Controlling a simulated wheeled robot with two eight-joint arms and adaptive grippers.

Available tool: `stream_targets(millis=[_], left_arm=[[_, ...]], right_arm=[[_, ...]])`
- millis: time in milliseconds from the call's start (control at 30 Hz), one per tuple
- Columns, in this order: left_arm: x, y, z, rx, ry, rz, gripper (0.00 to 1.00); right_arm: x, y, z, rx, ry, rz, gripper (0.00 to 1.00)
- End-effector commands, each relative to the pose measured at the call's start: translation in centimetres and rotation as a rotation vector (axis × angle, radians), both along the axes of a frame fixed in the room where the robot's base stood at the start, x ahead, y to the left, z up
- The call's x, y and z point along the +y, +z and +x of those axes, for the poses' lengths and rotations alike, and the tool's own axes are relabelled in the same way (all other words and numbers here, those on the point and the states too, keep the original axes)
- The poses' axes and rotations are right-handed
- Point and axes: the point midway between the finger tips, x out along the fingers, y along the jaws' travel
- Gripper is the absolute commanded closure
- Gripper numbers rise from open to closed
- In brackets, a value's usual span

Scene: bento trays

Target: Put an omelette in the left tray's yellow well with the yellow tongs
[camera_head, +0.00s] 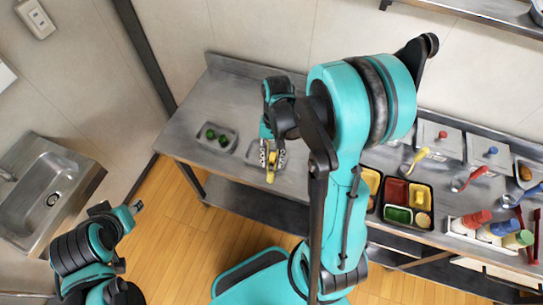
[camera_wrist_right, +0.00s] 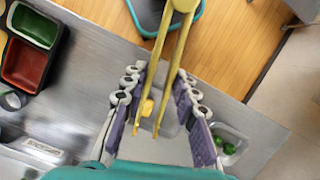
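My right gripper (camera_head: 272,158) is above a small grey tray (camera_head: 251,156) on the steel counter. Its fingers are closed around the yellow tongs (camera_wrist_right: 184,32), which show in the wrist view with their hinge at the top and both arms running down between the finger pads. A yellow omelette piece (camera_wrist_right: 147,107) shows between the tong arms near their tips; I cannot tell if it is gripped or lies in the tray. The left bento tray's yellow well (camera_head: 372,181) shows partly beside my right arm, which hides much of that area. My left gripper (camera_head: 137,207) is low at the left, away from the counter; its opening is unclear.
A grey tray with green pieces (camera_head: 216,137) stands at the counter's left end. Another bento tray (camera_head: 432,207) has red, green and yellow wells. Yellow, red and blue utensils, lidded containers and a rack of bottles (camera_head: 488,228) crowd the right. A sink (camera_head: 48,190) is far left.

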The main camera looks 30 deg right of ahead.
Motion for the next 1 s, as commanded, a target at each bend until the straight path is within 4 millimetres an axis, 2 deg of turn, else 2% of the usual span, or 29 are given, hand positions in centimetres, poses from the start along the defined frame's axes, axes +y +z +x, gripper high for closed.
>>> stream_targets(millis=[33,67,100,467,1000], left_arm=[[0.0,-0.7,0.0,0.000,0.000,0.000,0.60],[0.0,-0.7,0.0,0.000,0.000,0.000,0.60],[0.0,-0.5,0.0,0.000,0.000,0.000,0.60],[0.0,-0.6,0.0,0.000,0.000,0.000,0.60],[0.0,-3.4,0.0,0.000,0.000,0.000,0.60]], right_arm=[[0.0,-0.8,0.0,0.000,0.000,0.000,0.76],[0.0,-0.9,0.0,0.000,0.000,0.000,0.69],[0.0,-0.6,0.0,0.000,0.000,0.000,0.69],[0.0,-0.7,0.0,0.000,0.000,0.000,0.69],[0.1,-3.6,-0.1,0.000,0.000,0.000,0.69]])
